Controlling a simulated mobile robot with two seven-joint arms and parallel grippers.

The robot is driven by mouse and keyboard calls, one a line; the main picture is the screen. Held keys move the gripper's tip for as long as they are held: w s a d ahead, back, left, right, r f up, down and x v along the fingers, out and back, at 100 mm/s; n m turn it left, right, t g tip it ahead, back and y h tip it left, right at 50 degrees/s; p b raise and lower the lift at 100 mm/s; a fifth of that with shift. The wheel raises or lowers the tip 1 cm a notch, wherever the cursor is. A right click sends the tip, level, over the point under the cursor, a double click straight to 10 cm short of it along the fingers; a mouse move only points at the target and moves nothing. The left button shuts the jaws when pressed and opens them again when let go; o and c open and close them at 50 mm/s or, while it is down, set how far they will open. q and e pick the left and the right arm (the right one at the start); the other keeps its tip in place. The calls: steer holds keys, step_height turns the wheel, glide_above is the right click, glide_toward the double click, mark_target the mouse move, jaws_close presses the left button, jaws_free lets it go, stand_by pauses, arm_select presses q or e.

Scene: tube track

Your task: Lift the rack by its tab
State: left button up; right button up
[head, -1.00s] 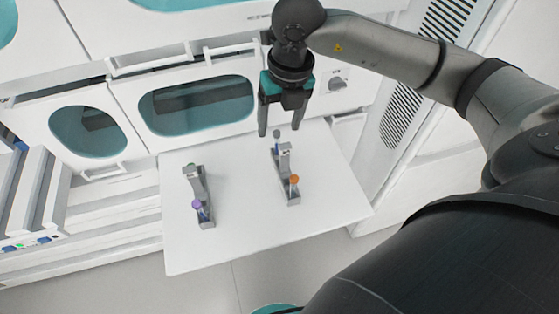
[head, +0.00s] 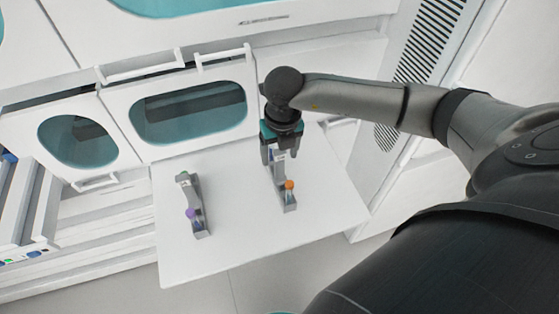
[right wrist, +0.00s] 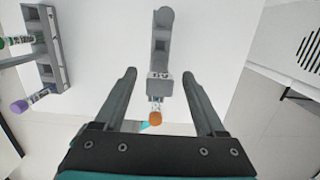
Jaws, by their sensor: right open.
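A grey rack (head: 289,205) with an orange-capped tube (head: 289,185) stands on the right part of the white table. My right gripper (head: 280,158) is open and hangs over the far end of this rack, hiding part of it. In the right wrist view the rack (right wrist: 162,32) lies between the two spread fingers, with a gap on either side. An upright grey piece with a pale label (right wrist: 158,86), perhaps the tab, sits between them. My left gripper is out of view.
A second grey rack (head: 201,231) with a purple-capped tube (head: 191,213) and a green-capped one stands to the left on the table (head: 245,245). White cabinets (head: 190,110) with teal windows stand behind. The table between the racks is clear.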

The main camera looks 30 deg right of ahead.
mark_target(279, 170)
steer(key=shift+w+f, duration=0.2)
steer(key=shift+f, duration=1.2)
jaws_close()
